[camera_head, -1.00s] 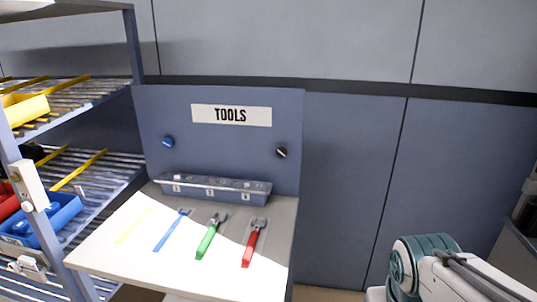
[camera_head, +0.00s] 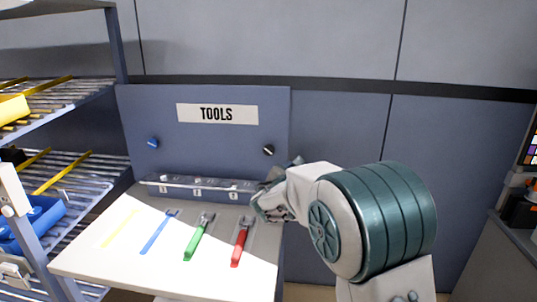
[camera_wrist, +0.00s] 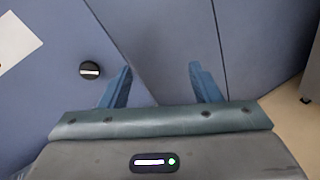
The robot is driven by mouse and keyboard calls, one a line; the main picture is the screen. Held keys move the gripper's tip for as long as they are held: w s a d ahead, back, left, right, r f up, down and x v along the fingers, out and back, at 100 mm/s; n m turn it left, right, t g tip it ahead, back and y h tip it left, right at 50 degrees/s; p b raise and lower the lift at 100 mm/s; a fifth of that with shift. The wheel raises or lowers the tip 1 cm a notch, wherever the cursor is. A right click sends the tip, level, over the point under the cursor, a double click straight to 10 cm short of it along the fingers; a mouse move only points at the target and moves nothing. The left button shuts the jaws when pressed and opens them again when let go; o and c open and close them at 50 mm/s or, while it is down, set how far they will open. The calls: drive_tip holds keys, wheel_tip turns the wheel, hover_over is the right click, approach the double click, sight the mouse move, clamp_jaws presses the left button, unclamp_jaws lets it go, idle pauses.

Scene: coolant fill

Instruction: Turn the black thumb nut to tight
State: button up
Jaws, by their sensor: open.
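The black thumb nut (camera_head: 268,150) sits on the blue-grey tool panel, at its right side below the TOOLS sign. It has a pale bar across its face. In the wrist view the nut (camera_wrist: 90,70) is left of my gripper (camera_wrist: 160,80), outside the fingers, and its bar lies nearly level. My gripper is open with nothing between its two blue fingers. In the head view my gripper (camera_head: 280,170) is just below and right of the nut, partly hidden by my wrist. I cannot tell the gap in depth.
A blue knob (camera_head: 153,142) is on the panel's left. Blue (camera_head: 160,230), green (camera_head: 199,236) and red (camera_head: 242,240) tools lie on the white shelf (camera_head: 80,262). A wire rack (camera_head: 70,170) stands left.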

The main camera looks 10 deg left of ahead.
sight(268, 152)
drive_tip(key=w+a+f+n+t+y, duration=0.25)
drive_tip(key=a+n+y, duration=0.35)
drive_tip(key=a, duration=0.5)
drive_tip(key=shift+n+h, duration=0.5)
drive_tip(key=shift+h, duration=0.2)
drive_tip(key=w+p, duration=0.1)
drive_tip(key=w, duration=0.3)
drive_tip(key=w+p, duration=0.1)
drive_tip(key=w, duration=0.4)
drive_tip(key=w+p, duration=0.2)
drive_tip(key=w, duration=0.3)
drive_tip(key=shift+w+d+r, duration=0.15)
drive_tip(key=shift+d+r, duration=0.1)
drive_tip(key=shift+r, duration=0.15)
drive_tip(key=shift+c, duration=0.4)
drive_tip(key=c, duration=0.9)
